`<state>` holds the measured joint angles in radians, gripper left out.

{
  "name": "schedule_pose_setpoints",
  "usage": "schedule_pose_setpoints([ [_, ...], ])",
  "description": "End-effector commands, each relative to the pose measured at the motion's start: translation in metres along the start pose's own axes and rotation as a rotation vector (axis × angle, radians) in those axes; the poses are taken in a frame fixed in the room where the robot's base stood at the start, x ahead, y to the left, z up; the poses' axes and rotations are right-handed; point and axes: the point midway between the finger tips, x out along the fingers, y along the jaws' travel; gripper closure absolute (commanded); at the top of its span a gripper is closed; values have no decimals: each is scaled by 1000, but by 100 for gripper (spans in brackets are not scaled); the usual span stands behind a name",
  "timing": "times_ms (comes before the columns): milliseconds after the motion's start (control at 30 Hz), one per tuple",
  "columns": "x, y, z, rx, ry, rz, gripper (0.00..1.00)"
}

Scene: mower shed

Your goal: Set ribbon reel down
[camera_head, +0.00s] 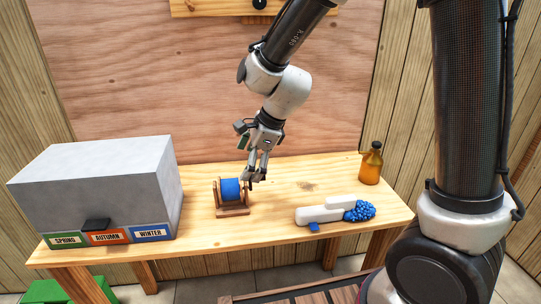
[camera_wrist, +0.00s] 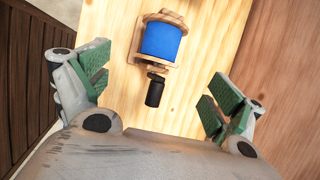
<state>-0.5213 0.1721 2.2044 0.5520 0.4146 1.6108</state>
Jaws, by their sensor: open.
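The ribbon reel (camera_head: 231,190) is a blue spool on a wooden stand, resting on the workbench left of its middle. In the wrist view the reel (camera_wrist: 161,41) lies ahead of my gripper, with a dark handle (camera_wrist: 155,91) on its near side. My gripper (camera_head: 256,180) is open and empty, just right of the reel in the head view. In the wrist view the green-padded fingers (camera_wrist: 160,82) are spread wide, with bare wood and the handle showing between them. The reel's body lies beyond the fingertips.
The workbench (camera_head: 270,221) also holds a grey box (camera_head: 95,185) with spring, autumn and winter labels at left. A white tool with a blue bristly head (camera_head: 359,211) lies at right, and an amber bottle (camera_head: 371,165) stands behind it. The bench between reel and tool is clear.

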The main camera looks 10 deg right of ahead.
Motion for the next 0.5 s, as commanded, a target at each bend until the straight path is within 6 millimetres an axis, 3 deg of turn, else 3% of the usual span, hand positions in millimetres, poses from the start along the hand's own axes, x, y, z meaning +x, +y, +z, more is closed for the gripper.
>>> schedule_pose_setpoints([
  [167, -3, 0, -1, -4, 1, 0, 7],
  [267, -20, -1, -9, -69, 3, -10, 7],
  [367, -61, 1, -31, -248, 19, -29, 7],
  [500, -145, 25, -84, -659, 98, -47, 7],
])
